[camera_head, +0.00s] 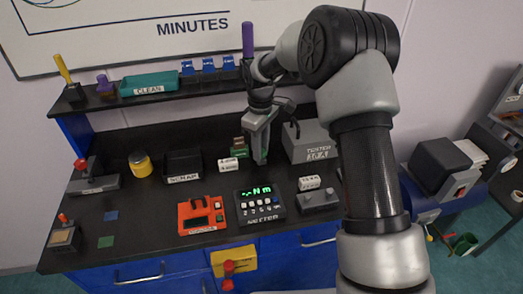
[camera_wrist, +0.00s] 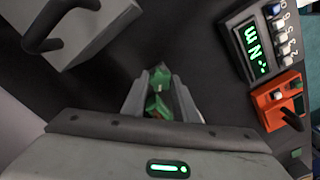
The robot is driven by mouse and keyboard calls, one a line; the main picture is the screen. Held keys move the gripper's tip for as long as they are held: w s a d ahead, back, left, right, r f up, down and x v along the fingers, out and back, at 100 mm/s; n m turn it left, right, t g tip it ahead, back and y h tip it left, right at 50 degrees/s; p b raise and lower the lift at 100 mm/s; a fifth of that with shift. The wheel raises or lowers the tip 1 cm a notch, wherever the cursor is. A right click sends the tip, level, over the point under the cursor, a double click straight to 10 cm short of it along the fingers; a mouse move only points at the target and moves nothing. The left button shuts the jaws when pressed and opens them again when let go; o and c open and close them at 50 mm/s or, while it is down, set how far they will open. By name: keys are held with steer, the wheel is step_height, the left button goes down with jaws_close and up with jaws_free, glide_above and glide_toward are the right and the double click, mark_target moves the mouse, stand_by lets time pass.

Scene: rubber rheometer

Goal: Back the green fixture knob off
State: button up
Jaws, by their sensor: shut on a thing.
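My gripper (camera_wrist: 160,85) is shut on the green knob (camera_wrist: 158,98), which shows between the two fingers in the wrist view. In the head view my gripper (camera_head: 260,160) points down over the black bench, and its fingers hide the knob's lower part or base.
The meter (camera_head: 260,205) with a green display and the orange device (camera_head: 201,215) stand in front. The grey tester (camera_head: 308,143) with a black handle is close on the right. The scrap bin (camera_head: 183,163) and yellow jar (camera_head: 141,164) stand left. A shelf (camera_head: 165,97) runs behind.

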steer(key=n+p, duration=0.1)
steer(key=n, duration=0.1)
steer(key=shift+n, duration=1.3)
steer(key=shift+s+n+p, duration=0.1)
steer(key=shift+n+p, duration=0.4)
steer(key=shift+n, duration=1.7)
steer(key=o, duration=0.9)
steer(key=shift+f, duration=0.1)
